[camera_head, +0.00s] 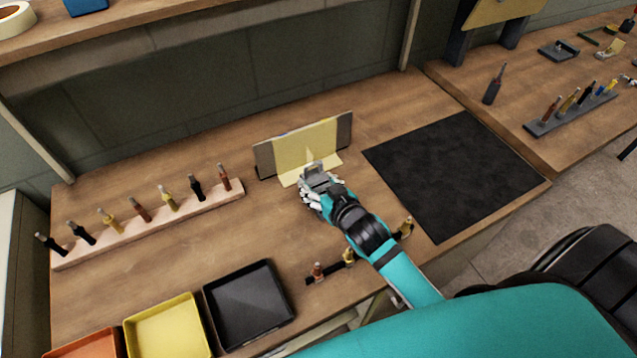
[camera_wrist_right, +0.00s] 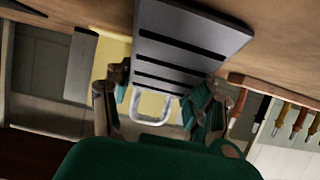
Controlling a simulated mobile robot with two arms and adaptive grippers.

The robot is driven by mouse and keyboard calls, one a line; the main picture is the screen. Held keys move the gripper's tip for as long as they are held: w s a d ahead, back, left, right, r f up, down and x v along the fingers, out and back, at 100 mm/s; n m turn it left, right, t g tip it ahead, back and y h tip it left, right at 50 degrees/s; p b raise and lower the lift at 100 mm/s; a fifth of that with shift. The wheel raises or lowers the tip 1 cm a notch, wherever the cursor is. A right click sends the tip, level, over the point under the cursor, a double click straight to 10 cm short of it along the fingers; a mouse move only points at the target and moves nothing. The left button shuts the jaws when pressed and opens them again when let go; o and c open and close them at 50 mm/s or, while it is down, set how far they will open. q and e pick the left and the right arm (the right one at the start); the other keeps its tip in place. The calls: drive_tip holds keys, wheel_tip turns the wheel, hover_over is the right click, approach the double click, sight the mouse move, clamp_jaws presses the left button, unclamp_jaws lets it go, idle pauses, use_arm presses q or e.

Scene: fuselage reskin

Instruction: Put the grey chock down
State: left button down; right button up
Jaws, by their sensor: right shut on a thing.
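The grey chock (camera_wrist_right: 190,45) is a grey block with dark slots across its face and a pale loop handle (camera_wrist_right: 152,107). My right gripper (camera_wrist_right: 160,112) is shut on it at the handle, with a finger on each side. In the head view my right gripper (camera_head: 314,188) is over the wooden bench, just in front of a yellow panel. Only a small grey part of the chock (camera_head: 314,168) shows there. I cannot tell whether the chock touches the bench. My left gripper is not in view.
The yellow panel (camera_head: 300,148) stands upright between grey ends behind the gripper. A black mat (camera_head: 455,175) lies to the right. A wooden tool rack (camera_head: 150,225) stands left. A black tray (camera_head: 250,305) and yellow tray (camera_head: 168,330) are at the front left. A small tool strip (camera_head: 330,273) lies in front.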

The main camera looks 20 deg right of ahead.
drive_tip(key=o, duration=1)
drive_tip(key=shift+f, duration=0.1)
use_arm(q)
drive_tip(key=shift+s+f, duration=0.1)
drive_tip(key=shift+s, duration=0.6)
use_arm(e)
drive_tip(key=o, duration=0.5)
drive_tip(key=shift+c, duration=0.2)
